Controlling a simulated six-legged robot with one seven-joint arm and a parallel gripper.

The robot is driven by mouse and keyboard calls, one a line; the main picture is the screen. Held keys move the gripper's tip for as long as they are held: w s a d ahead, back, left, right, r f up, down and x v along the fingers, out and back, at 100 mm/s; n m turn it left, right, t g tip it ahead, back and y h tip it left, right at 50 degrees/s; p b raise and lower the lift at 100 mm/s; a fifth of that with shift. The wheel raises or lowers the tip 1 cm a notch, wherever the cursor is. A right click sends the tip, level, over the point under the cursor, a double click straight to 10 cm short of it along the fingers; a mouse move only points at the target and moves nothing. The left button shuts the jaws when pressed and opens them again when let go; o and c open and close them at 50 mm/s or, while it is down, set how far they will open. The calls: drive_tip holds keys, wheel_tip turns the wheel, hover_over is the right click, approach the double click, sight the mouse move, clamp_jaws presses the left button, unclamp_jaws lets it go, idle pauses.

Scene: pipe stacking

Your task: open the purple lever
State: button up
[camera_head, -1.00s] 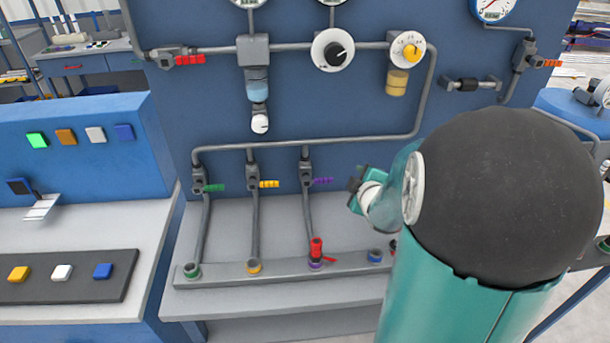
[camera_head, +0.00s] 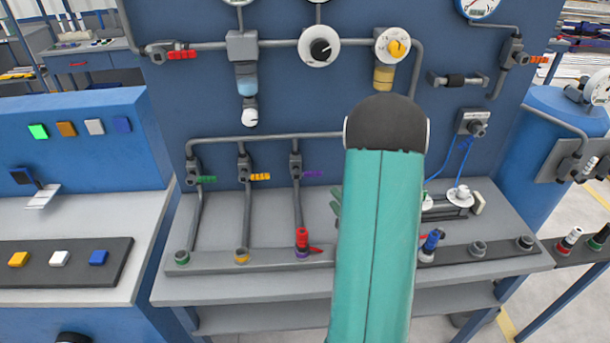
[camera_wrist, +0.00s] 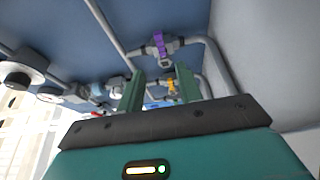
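The purple lever (camera_head: 313,174) sticks out to the right from a grey valve (camera_head: 296,168) on the rightmost of three vertical pipes. In the wrist view the purple lever (camera_wrist: 158,43) lies across the valve body, beyond and above my fingertips. My gripper (camera_wrist: 161,80) is open, with two green fingers apart and nothing between them. In the head view a green finger of my gripper (camera_head: 337,205) shows just right of and below the lever, apart from it. My arm hides the rest of the gripper there.
A green lever (camera_head: 207,180) and a yellow lever (camera_head: 260,177) sit on the pipes to the left. A red fitting (camera_head: 302,238) stands on the bench rail below the purple valve. A blue fitting (camera_head: 432,241) stands right of my arm.

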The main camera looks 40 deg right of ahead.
sight(315, 175)
drive_tip(key=x, duration=1.3)
drive_tip(key=shift+w+d, duration=0.15)
drive_tip(key=shift+w, duration=0.2)
clamp_jaws()
